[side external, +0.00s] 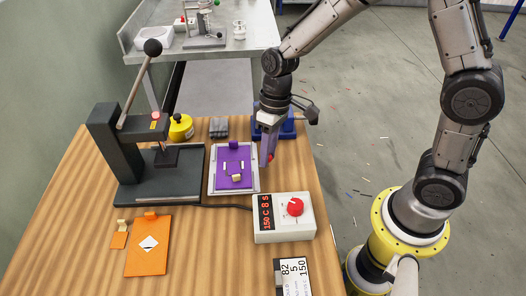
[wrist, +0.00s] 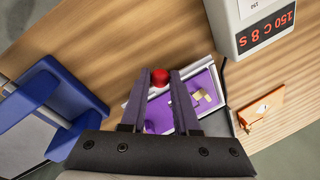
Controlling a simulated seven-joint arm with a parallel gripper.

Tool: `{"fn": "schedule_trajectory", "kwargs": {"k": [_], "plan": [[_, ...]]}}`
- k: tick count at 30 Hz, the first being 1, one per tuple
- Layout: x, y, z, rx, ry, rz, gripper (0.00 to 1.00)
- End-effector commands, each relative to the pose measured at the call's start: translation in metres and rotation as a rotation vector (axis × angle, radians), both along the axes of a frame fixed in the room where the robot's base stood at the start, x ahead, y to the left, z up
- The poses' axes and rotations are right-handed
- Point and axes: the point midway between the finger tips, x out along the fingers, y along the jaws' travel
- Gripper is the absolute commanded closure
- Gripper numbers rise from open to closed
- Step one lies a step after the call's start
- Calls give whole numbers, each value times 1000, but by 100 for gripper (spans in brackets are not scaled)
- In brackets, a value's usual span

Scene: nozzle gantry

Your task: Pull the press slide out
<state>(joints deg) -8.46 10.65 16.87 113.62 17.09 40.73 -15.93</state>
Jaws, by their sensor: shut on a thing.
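The press (side external: 112,150), dark with a lever ending in a black ball, stands at the left of the wooden table. The press slide (side external: 214,187), a pale tray, lies just right of the press base. A purple plate (side external: 232,180) with small cream pieces lies on it. My gripper (side external: 268,160) is at the slide's right side, pointing down. In the wrist view its fingers (wrist: 160,75) are shut on a red knob (wrist: 160,78) at the slide's edge. The fingers hide part of the slide (wrist: 205,60) and of the purple plate (wrist: 206,82).
A white control box (side external: 284,226) with a red dial and a display stands in front of my gripper. A blue fixture (side external: 288,130) is just behind it. An orange plate (side external: 146,256), a yellow round container (side external: 181,128) and a grey block (side external: 219,127) also lie on the table.

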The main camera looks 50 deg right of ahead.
Motion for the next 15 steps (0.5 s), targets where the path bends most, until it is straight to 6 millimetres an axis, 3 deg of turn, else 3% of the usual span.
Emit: {"fn": "schedule_trajectory", "kwargs": {"k": [5,6,9,10,15], "plan": [[2,0,2,1,-6,0,100],[2,0,2,1,-6,0,65],[2,0,2,1,-5,0,47],[1,0,2,1,-5,0,42],[1,0,1,1,-3,0,41]]}}
